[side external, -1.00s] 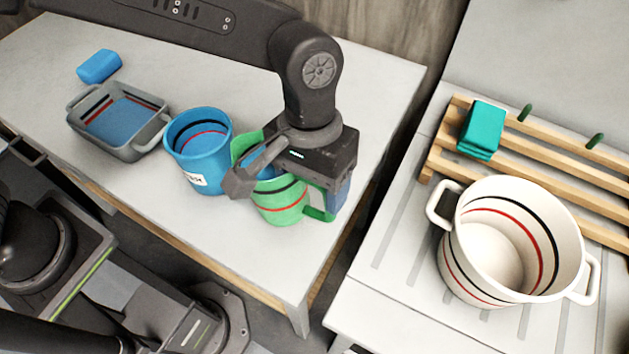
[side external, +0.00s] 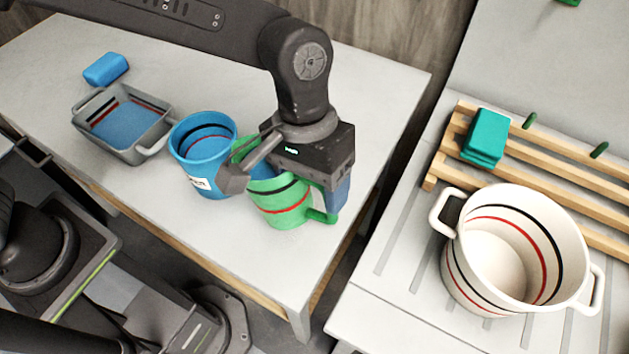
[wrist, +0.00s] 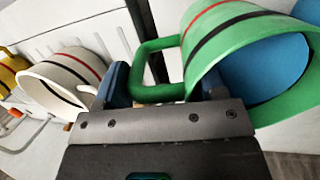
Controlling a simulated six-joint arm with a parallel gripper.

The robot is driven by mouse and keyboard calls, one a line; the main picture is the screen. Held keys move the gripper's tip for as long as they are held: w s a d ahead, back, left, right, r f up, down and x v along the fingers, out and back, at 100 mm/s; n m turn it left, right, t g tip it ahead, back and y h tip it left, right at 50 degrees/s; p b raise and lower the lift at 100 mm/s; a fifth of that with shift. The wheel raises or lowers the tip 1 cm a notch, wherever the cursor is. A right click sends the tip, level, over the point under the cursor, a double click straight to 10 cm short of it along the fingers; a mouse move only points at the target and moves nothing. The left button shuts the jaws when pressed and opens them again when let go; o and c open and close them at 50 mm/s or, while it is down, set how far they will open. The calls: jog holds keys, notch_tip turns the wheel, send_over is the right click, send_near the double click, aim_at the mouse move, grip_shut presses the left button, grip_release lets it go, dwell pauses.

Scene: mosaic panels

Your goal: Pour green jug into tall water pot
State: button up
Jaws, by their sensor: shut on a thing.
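The green jug (side external: 284,209), with black and red bands, is near the front right of the left table, partly hidden by my gripper (side external: 312,190). In the wrist view the jug (wrist: 207,50) shows blue liquid (wrist: 265,68) inside. My gripper (wrist: 165,90) is shut on the jug's handle. I cannot tell whether its base touches the table. A large white two-handled pot (side external: 465,268) stands on the right counter; its visible inside looks empty. It also seems to show at left in the wrist view (wrist: 62,80). No label shows on it.
A blue labelled pot (side external: 193,168) stands close to the jug's left. A grey dish (side external: 143,147) with blue contents and a blue block (side external: 106,69) are further left. A wooden rack (side external: 545,153) with a teal block (side external: 486,138) is behind the white pot. A gap separates table and counter.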

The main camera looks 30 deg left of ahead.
jog(key=shift+a+r+h, duration=1.05)
jog(key=shift+r+h, duration=0.15)
jog(key=shift+r, duration=0.1)
dwell(1.7)
jog(key=shift+w+a+r+h, duration=0.2)
jog(key=shift+a+r+h, duration=1.5)
jog(key=shift+a+r, duration=0.2)
dwell(3.1)
